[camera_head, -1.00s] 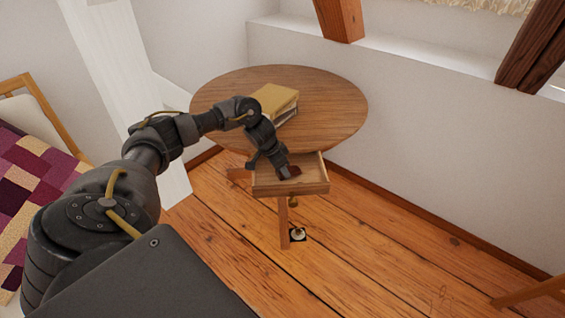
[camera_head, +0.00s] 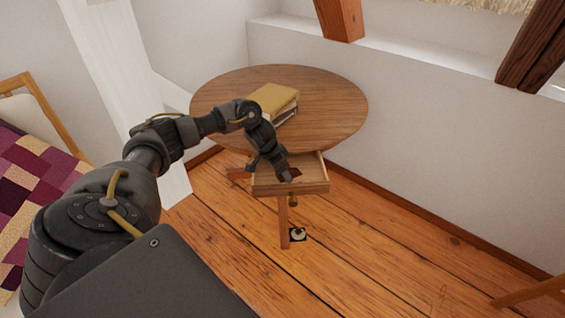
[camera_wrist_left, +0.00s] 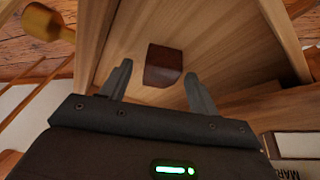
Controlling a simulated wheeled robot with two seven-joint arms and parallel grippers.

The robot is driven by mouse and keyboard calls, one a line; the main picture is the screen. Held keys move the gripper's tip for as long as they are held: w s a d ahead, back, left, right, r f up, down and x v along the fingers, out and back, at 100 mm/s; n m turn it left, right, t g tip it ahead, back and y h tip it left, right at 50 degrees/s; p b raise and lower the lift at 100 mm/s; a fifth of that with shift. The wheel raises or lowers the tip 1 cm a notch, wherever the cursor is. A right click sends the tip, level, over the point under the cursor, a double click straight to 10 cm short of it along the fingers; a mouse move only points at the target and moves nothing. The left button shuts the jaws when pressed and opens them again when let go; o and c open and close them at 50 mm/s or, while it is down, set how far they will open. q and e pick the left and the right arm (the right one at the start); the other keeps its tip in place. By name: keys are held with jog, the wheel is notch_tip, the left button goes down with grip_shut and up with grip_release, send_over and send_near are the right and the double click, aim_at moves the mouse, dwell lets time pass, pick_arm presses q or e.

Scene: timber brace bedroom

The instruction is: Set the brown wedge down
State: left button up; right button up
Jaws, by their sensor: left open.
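The brown wedge (camera_wrist_left: 163,66) lies on the bare wooden bottom of the open drawer (camera_wrist_left: 215,40) in the left wrist view. In the head view only a small dark red-brown part of the wedge (camera_head: 296,172) shows beside my gripper. My left gripper (camera_wrist_left: 158,88) is open, with one finger on each side of the wedge's near end and a gap to it on both sides. In the head view the left gripper (camera_head: 287,174) points down into the drawer (camera_head: 292,188) from above. My right gripper is not in view.
The drawer juts from a round wooden table (camera_head: 335,105) with a stack of books (camera_head: 275,98) on top. A patterned bed (camera_head: 35,180) stands at left.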

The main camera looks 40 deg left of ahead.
pick_arm(q)
jog(key=p+v, duration=0.1)
jog(key=v, duration=0.9)
jog(key=shift+r, duration=0.4)
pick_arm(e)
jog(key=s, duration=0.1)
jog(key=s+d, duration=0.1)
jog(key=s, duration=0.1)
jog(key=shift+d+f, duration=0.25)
pick_arm(q)
jog(key=shift+s, duration=0.1)
